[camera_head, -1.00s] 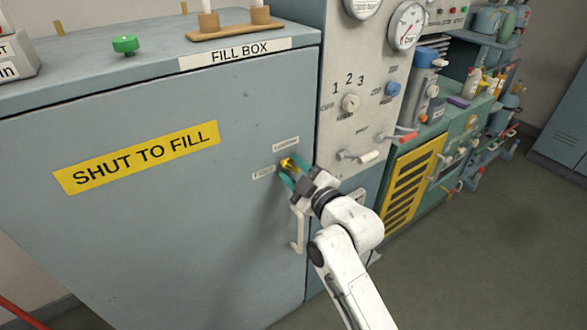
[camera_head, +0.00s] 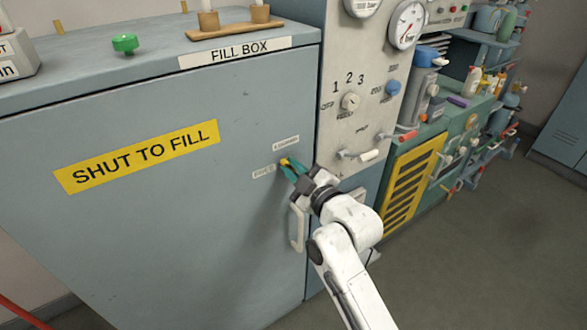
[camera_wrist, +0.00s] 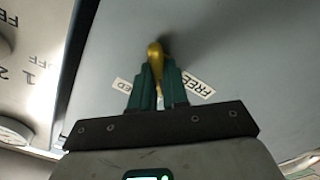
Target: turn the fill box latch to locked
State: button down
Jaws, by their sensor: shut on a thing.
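The fill box (camera_head: 215,225) is a large grey-blue cabinet with a flat door. Its latch is a small brass-yellow piece (camera_head: 284,161) near the door's right edge, below the label reading LOCKED (camera_head: 286,143) and right of the label reading FREE (camera_head: 264,172). My gripper (camera_head: 288,168) has its teal fingers shut on the latch. In the wrist view, the rounded gold latch (camera_wrist: 155,55) shows between the fingertips (camera_wrist: 156,84), with the FREE label (camera_wrist: 195,86) upside down to the right and the other label (camera_wrist: 122,86) partly hidden at left. The fingers cover much of the latch, so its exact angle is unclear.
A white door handle (camera_head: 297,228) stands just below my gripper. A pale gauge panel (camera_head: 360,140) with knobs and levers adjoins the door on the right. A green bench with a yellow grille (camera_head: 412,185) stands beyond. The floor (camera_head: 470,260) at right is clear.

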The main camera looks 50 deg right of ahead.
jog(key=shift+d+r+m+p, duration=0.1)
jog(key=shift+m+p, duration=1.35)
jog(key=shift+m, duration=2.65)
jog(key=c, duration=1.1)
grip_release()
jog(key=b+v, duration=0.1)
jog(key=v, duration=1)
